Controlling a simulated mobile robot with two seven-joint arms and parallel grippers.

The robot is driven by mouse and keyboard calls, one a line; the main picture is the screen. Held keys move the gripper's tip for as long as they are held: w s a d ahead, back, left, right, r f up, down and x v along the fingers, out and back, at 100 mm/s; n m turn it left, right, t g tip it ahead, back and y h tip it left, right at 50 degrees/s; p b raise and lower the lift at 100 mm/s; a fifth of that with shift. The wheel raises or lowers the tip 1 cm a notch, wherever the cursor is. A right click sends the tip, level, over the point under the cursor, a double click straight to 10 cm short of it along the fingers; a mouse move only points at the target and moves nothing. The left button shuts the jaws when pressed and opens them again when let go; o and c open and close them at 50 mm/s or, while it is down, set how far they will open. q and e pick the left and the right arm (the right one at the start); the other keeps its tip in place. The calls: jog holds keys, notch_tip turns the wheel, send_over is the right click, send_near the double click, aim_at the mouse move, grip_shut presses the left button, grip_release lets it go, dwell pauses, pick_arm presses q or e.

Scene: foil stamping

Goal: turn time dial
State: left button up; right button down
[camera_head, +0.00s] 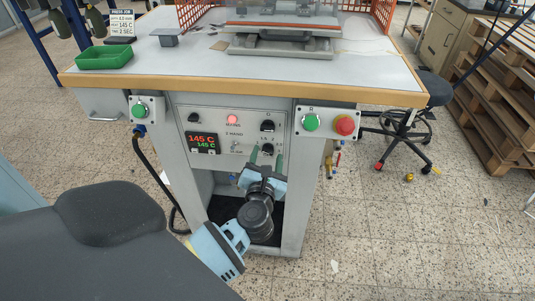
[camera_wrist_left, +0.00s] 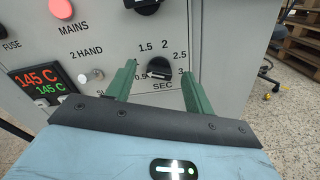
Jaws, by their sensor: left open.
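The time dial (camera_wrist_left: 160,68) is a black round knob on the grey control panel, with a scale up to 3 and "SEC" below it. In the head view the dial (camera_head: 267,149) is the lower black knob at the panel's right. My left gripper (camera_wrist_left: 158,74) is open, with one green finger on each side of the dial. Its fingertips (camera_head: 266,159) are at or just in front of the panel; I cannot tell whether they touch the knob. My right gripper is not in view.
Another black knob (camera_head: 267,125) sits just above the dial. A temperature display (camera_head: 202,143) reads 145 C. A green button (camera_head: 311,122) and red stop button (camera_head: 344,125) are to the right. A job card (camera_head: 121,24) lists 145 C and 2 SEC.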

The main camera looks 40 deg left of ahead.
pick_arm(q)
jog(key=shift+w+a, duration=0.35)
jog(key=shift+w, duration=0.3)
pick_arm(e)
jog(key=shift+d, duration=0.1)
